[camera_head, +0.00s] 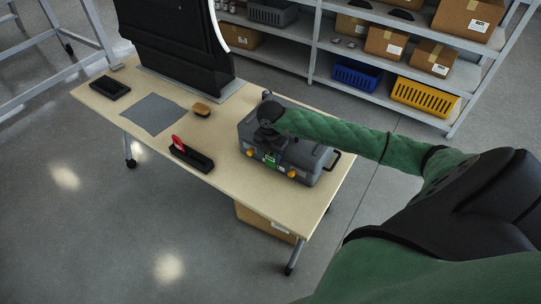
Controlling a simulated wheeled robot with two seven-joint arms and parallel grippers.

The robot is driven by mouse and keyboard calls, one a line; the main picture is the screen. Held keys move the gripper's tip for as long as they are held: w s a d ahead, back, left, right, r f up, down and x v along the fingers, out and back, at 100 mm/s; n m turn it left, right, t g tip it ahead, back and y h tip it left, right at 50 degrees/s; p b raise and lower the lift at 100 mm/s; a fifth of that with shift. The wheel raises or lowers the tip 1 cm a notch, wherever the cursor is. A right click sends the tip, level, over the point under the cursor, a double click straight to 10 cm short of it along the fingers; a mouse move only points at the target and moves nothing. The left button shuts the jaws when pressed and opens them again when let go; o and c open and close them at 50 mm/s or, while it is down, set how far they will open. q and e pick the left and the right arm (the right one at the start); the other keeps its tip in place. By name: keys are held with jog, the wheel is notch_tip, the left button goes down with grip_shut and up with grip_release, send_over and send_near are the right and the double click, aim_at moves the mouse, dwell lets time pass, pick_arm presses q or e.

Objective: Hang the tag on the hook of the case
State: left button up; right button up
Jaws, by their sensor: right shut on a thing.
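The case (312,152) is a grey box with orange knobs on its front, standing at the right end of the wooden table. My right gripper (268,150) reaches in from the right, fingers down, at the front left part of the case. It is shut on a small green and white tag (270,159), which shows just below the fingers against the case front. The hook is hidden or too small to make out, and I cannot tell whether the tag touches it. My left gripper is not in view.
On the table (226,173) are a black tray with a red piece (178,141), a tan block (201,109), a grey cloth (153,113) and a black box (110,88). A tall black panel (180,45) stands behind. Shelves with bins (356,75) are at the back.

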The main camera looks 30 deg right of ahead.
jog(key=o, duration=1)
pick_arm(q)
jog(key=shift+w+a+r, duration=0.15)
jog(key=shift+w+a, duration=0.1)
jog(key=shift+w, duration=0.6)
pick_arm(e)
jog(key=shift+o, duration=0.2)
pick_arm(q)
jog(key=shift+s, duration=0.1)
